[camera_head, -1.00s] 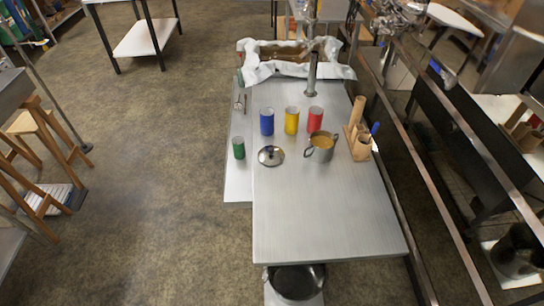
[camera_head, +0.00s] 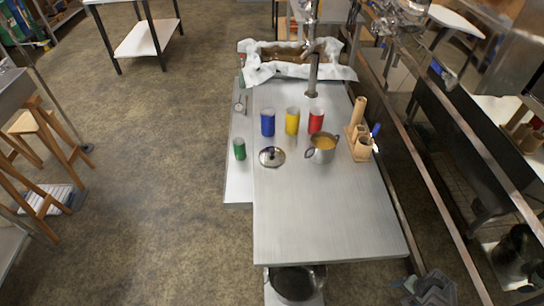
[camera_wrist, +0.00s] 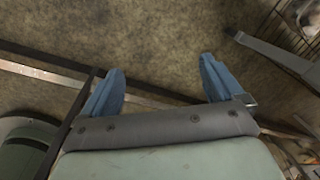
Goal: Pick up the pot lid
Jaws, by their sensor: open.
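The pot lid (camera_head: 272,156) is a round, shiny lid with a dark knob. It lies on the metal table (camera_head: 330,225), left of the metal pot (camera_head: 322,149) and apart from it. The pot holds something orange-yellow. My gripper (camera_head: 428,290) shows at the bottom right of the head view, beyond the table's near right corner and far from the lid. In the wrist view its two blue fingers (camera_wrist: 160,88) are spread wide with nothing between them. The lid is not in the wrist view.
Blue (camera_head: 267,123), yellow (camera_head: 292,121) and red (camera_head: 316,121) cups stand behind the lid, and a green cup (camera_head: 239,149) stands to its left. A wooden holder (camera_head: 361,146) is right of the pot. A metal rail (camera_head: 440,165) runs along the right. The table's near half is clear.

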